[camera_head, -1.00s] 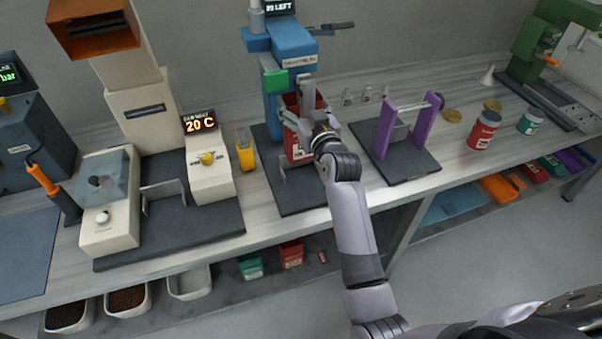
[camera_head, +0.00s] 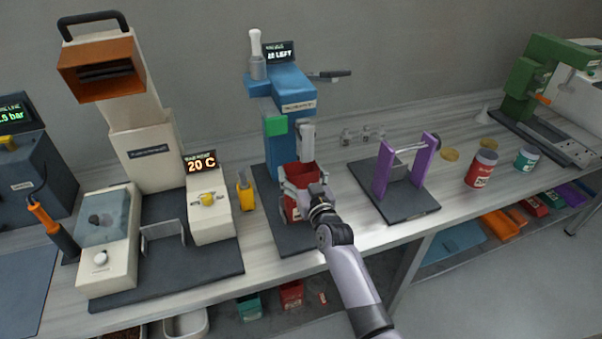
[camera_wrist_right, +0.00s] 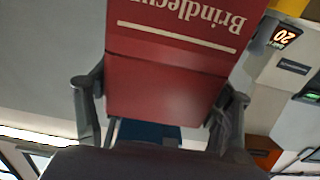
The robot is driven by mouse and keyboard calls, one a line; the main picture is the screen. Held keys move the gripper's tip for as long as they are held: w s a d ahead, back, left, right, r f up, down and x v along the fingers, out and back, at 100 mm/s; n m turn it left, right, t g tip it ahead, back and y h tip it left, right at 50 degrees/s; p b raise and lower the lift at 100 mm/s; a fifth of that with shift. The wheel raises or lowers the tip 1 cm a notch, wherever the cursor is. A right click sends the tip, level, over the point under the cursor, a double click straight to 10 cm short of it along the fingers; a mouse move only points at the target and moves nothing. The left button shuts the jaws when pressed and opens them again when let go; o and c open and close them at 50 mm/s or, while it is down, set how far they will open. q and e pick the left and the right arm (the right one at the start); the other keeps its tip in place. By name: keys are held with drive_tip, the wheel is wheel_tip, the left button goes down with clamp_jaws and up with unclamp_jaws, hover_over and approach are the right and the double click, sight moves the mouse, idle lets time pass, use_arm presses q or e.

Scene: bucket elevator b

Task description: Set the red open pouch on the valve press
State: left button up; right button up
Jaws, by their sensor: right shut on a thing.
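The red open pouch (camera_head: 303,175) shows in the head view in front of the blue valve press (camera_head: 287,88), below its head and green block. Its mouth faces up. My right gripper (camera_head: 303,203) is shut on the pouch from the front, with a finger on each side. In the right wrist view the pouch (camera_wrist_right: 165,75) fills the upper middle between the fingers (camera_wrist_right: 160,115), its printed name upside down. The press's dark base plate (camera_head: 290,238) lies below. I cannot tell whether the pouch touches it. My left gripper is not in view.
A cream machine with a 20 C display (camera_head: 202,163) stands left of the press, with a small yellow item (camera_head: 245,192) between. A stand with purple uprights (camera_head: 424,160) is to the right. A red can (camera_head: 481,168) and a teal can (camera_head: 526,158) stand farther right.

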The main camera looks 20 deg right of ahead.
drive_tip(key=o, duration=0.8)
drive_tip(key=shift+o, duration=0.2)
drive_tip(key=shift+s, duration=0.1)
drive_tip(key=shift+s+f, duration=0.1)
drive_tip(key=shift+s, duration=0.25)
drive_tip(key=s+b, duration=0.1)
drive_tip(key=s, duration=1)
drive_tip(key=shift+d+b, duration=0.2)
drive_tip(key=shift+b, duration=0.15)
